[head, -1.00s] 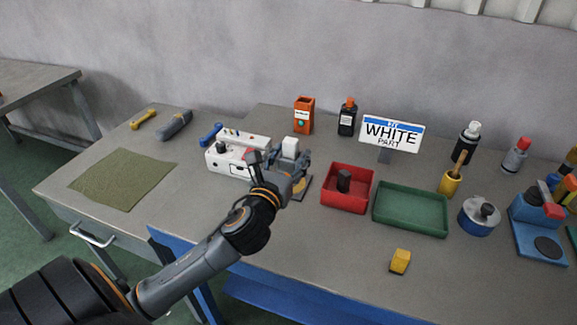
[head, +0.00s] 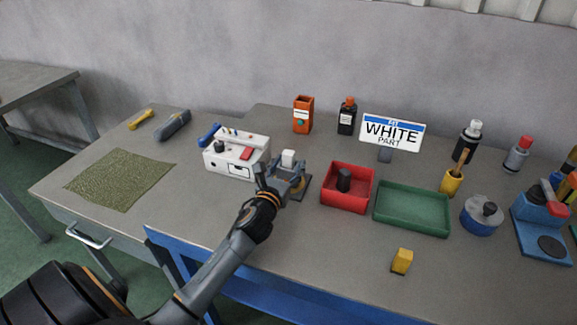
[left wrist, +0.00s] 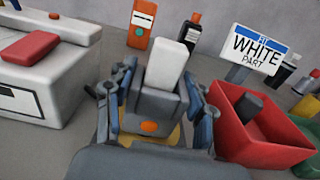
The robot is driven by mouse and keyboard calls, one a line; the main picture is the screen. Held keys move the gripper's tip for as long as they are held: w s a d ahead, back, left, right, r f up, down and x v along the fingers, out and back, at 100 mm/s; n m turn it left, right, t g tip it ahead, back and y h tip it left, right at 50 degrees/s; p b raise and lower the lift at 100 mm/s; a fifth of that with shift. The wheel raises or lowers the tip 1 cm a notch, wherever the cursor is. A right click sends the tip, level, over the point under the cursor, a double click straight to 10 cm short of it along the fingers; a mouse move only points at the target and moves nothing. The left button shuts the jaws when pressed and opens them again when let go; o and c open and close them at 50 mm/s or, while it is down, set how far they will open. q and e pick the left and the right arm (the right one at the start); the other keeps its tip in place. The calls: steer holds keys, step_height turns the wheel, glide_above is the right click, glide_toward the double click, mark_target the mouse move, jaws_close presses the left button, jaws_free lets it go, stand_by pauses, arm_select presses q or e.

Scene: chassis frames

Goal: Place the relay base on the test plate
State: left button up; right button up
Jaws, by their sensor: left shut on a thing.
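My left gripper (head: 283,182) is shut on the relay base, a white upright block (head: 288,158). In the left wrist view the white block (left wrist: 166,68) stands above a grey body with an orange dot, between the two fingers (left wrist: 158,105). The test plate (head: 304,188) seems to be the dark plate with a yellow patch under the gripper. The gripper and block hide most of it. The yellow patch (left wrist: 177,135) shows below the block in the left wrist view. I cannot tell whether the block touches the plate. My right gripper is not in view.
A white instrument box (head: 236,159) with a red button stands close left of the gripper. A red bin (head: 328,202) holding a dark block is close right, beside a green tray (head: 410,218). A "WHITE PART" sign (head: 391,132) stands behind. A yellow block (head: 402,261) lies in front.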

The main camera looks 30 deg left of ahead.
arm_select(q)
steer(key=shift+r, duration=0.1)
steer(key=shift+f, duration=0.2)
steer(key=o, duration=1.3)
steer(key=shift+c, duration=0.2)
steer(key=shift+r, duration=0.1)
steer(key=shift+s, duration=0.15)
steer(key=b+v, duration=0.1)
steer(key=v, duration=1)
steer(key=shift+s+d+r, duration=0.1)
steer(key=shift+s+d, duration=0.1)
steer(key=shift+s, duration=0.2)
